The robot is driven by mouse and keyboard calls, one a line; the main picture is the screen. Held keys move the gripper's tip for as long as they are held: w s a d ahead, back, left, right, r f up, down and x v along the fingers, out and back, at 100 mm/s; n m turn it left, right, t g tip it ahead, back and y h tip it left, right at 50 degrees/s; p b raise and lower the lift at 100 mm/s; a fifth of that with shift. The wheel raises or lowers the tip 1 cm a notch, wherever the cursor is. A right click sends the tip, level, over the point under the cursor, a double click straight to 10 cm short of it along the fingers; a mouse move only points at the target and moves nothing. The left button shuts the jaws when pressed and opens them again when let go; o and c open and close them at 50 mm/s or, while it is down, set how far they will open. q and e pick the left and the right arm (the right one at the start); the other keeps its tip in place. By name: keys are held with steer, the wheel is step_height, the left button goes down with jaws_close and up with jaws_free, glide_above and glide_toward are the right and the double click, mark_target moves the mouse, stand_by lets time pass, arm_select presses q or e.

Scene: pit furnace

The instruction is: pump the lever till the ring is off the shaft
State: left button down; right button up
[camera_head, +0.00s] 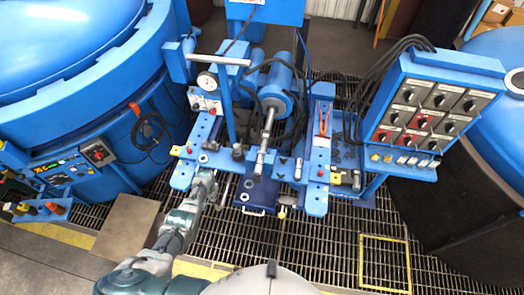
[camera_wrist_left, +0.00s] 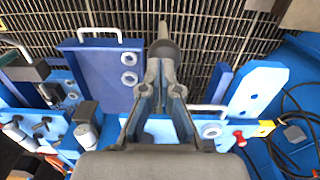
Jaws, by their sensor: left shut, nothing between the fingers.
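A silver shaft (camera_head: 265,138) runs toward me from the blue cylinder (camera_head: 274,98) at the middle of the blue bench. I cannot make out clearly which collar on it is the ring. A white bar handle (camera_head: 218,60) on an upright blue post stands at the back left of the bench; I cannot tell whether it is the lever. My left gripper (camera_head: 207,178) is at the bench's front left edge. In the left wrist view its fingers (camera_wrist_left: 163,68) are closed and empty, with a dark rounded rod end (camera_wrist_left: 164,45) just beyond the tips; contact cannot be told.
A blue tray (camera_head: 268,190) with two loose washers sits at the front middle. A control panel (camera_head: 425,112) with several knobs stands right, with black hoses behind it. A large blue furnace vessel (camera_head: 60,90) fills the left. Grating floor (camera_head: 320,245) lies open in front.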

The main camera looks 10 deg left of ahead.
arm_select(q)
step_height(320, 180, down, 10)
steer(key=s+b, duration=0.2)
steer(key=b, duration=0.6)
steer(key=r+p, duration=0.3)
steer(key=w+r+p, duration=0.1)
steer(key=r+p, duration=0.1)
steer(key=r, duration=0.2)
steer(key=w+r+p, duration=0.1)
steer(key=r+p, duration=0.2)
steer(key=shift+r+p, duration=0.15)
steer(key=shift+p, duration=0.15)
steer(key=shift+f, duration=0.2)
step_height(320, 180, up, 5)
steer(key=p, duration=0.4)
steer(key=shift+s, duration=0.15)
steer(key=s+d+f+m+b, duration=0.1)
steer(key=s+f+b, duration=0.3)
steer(key=s+f, duration=1)
steer(key=s+d+f+b, duration=0.25)
steer(key=s+f, duration=0.85)
steer(key=s, duration=0.6)
steer(key=s+d+f+b, duration=0.1)
steer(key=s+f, duration=0.1)
steer(key=s, duration=0.5)
steer(key=s+d+f+t+b, duration=0.1)
steer(key=s+f, duration=0.1)
steer(key=s, duration=0.5)
steer(key=shift+s+b, duration=0.4)
